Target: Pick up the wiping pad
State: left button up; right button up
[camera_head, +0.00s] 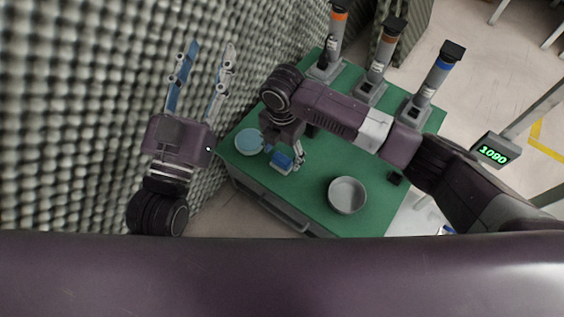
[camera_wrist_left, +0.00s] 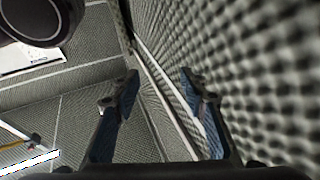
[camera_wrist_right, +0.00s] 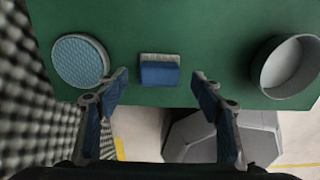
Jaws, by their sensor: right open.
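A small blue block with a pale grey fringed edge (camera_wrist_right: 160,72), which looks like the wiping pad, lies on the green table top (camera_wrist_right: 220,30). It also shows in the head view (camera_head: 281,163). My right gripper (camera_wrist_right: 160,78) is open above the table, with one finger on each side of the block in its wrist view and no visible contact. The gap to the block is hard to judge. My left gripper (camera_head: 208,52) is open and empty, raised beside the foam wall, away from the table.
A round light blue textured disc (camera_wrist_right: 80,61) lies left of the block. A grey round bowl (camera_head: 347,195) stands to the right. Several grey dispensers with coloured bands, one blue-banded (camera_head: 430,85), stand along the back. The foam wall (camera_head: 80,110) rises close at left.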

aim_at(282, 158)
notch_tip(282, 158, down, 3)
jog(key=shift+r+b, duration=0.15)
jog(key=shift+b, duration=0.35)
jog(key=c, duration=1.2)
pick_arm(q)
jog(key=s+r+t+h, duration=0.1)
jog(key=s+r+t, duration=0.2)
jog(key=r, duration=0.3)
pick_arm(e)
jog(key=shift+c, duration=0.2)
